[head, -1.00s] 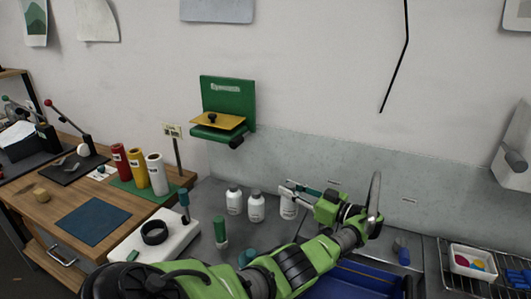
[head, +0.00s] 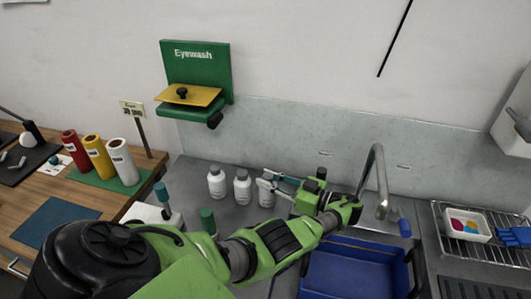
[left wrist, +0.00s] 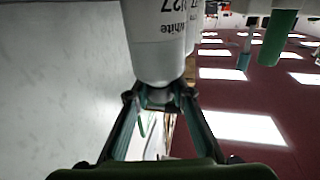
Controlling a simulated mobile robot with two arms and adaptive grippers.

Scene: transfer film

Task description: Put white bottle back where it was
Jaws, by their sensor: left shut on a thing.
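Three white bottles stand in a row on the grey counter in the head view: a left one (head: 216,182), a middle one (head: 242,187) and a right one (head: 266,194). My left gripper (head: 271,182) is shut on the right bottle, reaching it from the right. In the left wrist view this white bottle (left wrist: 160,55) fills the top middle, with its "White" label upside down and the gripper fingers (left wrist: 160,98) at its narrow end. The bottle looks upright; I cannot tell whether its base touches the counter. My right gripper is not in view.
A blue sink basin (head: 345,279) and a curved faucet (head: 377,178) lie right of the bottles. A green eyewash unit (head: 196,75) hangs on the wall above. Red, yellow and white rolls stand on the left bench. A green-capped item (head: 208,219) stands in front.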

